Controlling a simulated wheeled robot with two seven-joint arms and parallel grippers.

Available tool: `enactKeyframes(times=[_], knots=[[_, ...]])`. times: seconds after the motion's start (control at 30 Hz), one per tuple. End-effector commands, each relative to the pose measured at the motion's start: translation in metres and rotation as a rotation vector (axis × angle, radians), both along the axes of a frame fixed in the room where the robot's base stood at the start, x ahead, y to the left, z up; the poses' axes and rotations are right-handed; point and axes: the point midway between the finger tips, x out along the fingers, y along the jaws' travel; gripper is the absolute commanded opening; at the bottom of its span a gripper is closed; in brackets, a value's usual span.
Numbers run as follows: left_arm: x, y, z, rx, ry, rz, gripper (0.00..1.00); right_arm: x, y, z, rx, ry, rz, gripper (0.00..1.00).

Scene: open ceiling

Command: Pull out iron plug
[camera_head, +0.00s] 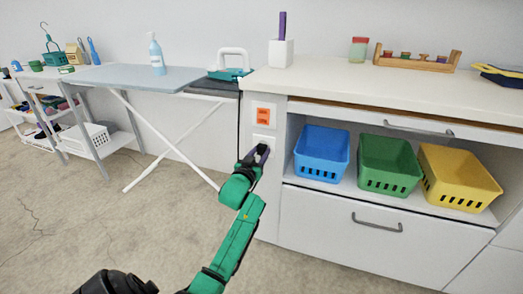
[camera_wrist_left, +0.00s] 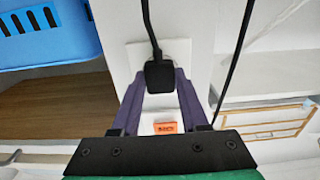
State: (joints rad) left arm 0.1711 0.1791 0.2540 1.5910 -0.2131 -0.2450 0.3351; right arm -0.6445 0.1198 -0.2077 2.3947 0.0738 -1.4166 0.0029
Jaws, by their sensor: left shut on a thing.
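The iron (camera_head: 231,73), teal with a white handle, rests on the right end of the ironing board. The iron plug is a black block (camera_wrist_left: 160,76) with a black cord running from it in the left wrist view. It sits at the white outlet plate (camera_wrist_left: 134,60) on the cabinet's side panel; whether its pins are in the socket is hidden. My left gripper (camera_head: 260,152) is at the outlet below an orange label (camera_head: 264,115). Its purple fingers (camera_wrist_left: 160,88) are shut on the plug, one on each side. My right gripper is not in view.
The ironing board (camera_head: 135,77) stands left of the counter (camera_head: 335,82). Blue (camera_head: 321,154), green (camera_head: 388,167) and yellow (camera_head: 458,180) baskets sit on the shelf right of the outlet. Another black cord (camera_wrist_left: 236,55) hangs nearby. The floor at left is clear.

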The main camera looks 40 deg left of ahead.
Motion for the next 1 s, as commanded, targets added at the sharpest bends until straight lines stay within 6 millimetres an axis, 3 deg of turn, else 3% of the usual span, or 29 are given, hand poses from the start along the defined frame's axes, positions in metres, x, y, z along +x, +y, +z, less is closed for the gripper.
enactKeyframes(times=[1.0], knots=[[-0.039,-0.013,0.002,0.000,0.000,0.000,0.00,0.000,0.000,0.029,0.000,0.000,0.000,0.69]])
